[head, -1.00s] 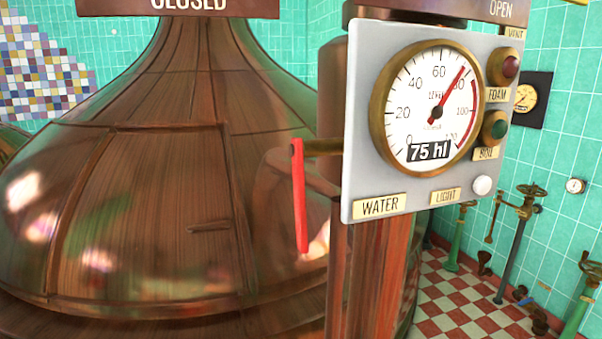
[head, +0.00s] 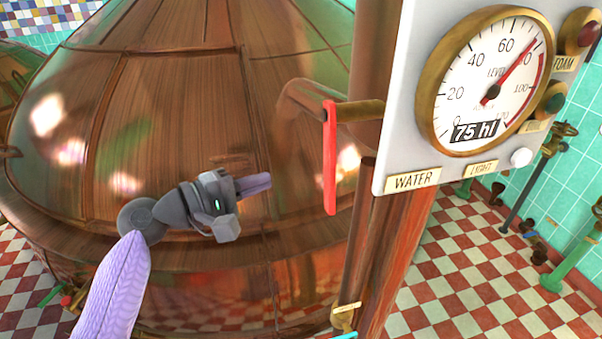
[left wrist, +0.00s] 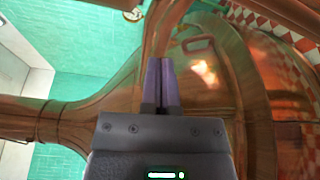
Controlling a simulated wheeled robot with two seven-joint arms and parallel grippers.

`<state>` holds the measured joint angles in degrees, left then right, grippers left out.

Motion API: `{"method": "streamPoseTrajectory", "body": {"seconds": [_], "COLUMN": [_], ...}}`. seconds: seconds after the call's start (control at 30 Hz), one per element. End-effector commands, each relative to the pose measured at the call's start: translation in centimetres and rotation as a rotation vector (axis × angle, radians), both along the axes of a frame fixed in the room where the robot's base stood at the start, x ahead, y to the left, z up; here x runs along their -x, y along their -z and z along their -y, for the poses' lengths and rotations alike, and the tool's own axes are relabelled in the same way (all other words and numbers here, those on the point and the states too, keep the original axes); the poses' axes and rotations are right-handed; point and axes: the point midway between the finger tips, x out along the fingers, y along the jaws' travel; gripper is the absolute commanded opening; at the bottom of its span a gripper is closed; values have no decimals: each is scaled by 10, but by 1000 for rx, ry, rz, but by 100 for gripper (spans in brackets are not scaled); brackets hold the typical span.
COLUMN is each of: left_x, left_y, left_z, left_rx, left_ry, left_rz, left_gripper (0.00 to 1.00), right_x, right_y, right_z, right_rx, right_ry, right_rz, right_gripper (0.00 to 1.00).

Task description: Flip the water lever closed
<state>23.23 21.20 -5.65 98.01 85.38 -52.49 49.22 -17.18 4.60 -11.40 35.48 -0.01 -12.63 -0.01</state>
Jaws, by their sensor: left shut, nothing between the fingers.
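The red water lever (head: 329,165) hangs straight down from a brass shaft (head: 360,111) at the left side of the grey gauge panel (head: 400,150). A "WATER" label (head: 412,180) sits at the panel's lower left. My left gripper (head: 268,183) is shut and empty, in front of the copper kettle. In the head view it is left of the lever and about level with its lower end, apart from it. In the left wrist view its closed purple fingers (left wrist: 161,72) point toward copper pipework; I cannot make out the red lever there. My right gripper is not in view.
The large copper kettle (head: 180,90) fills the left and middle. A copper column (head: 385,240) stands below the panel. The round gauge (head: 490,80) reads 75 hl. Green and brown valve stands (head: 570,255) stand at the right on the checkered floor.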

Motion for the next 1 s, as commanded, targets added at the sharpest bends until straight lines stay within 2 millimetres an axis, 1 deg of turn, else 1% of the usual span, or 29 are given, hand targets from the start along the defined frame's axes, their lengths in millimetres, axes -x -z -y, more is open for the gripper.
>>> {"method": "streamPoseTrajectory", "body": {"seconds": [0.07,0.23,0.47,0.5,0.53,0.63,0.8,1.0], "left_x": [-7,-28,-58,-51,-45,-31,-21,-20], "left_y": [-2,0,4,0,-2,-4,-3,-1], "left_z": [9,39,78,80,81,85,88,88], "left_rx": [2,2,1,-3,-4,-2,-1,-2], "left_ry": [1,3,2,1,1,0,0,-1], "left_rz": [0,0,-1,-2,-2,0,0,1], "left_gripper": [0,0,0,0,0,0,0,0], "right_x": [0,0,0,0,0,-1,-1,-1], "right_y": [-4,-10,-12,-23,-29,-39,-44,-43], "right_z": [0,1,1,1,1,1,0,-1], "right_rx": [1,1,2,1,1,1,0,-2], "right_ry": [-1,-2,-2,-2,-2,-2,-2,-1], "right_rz": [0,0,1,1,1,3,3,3], "right_gripper": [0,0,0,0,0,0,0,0]}}
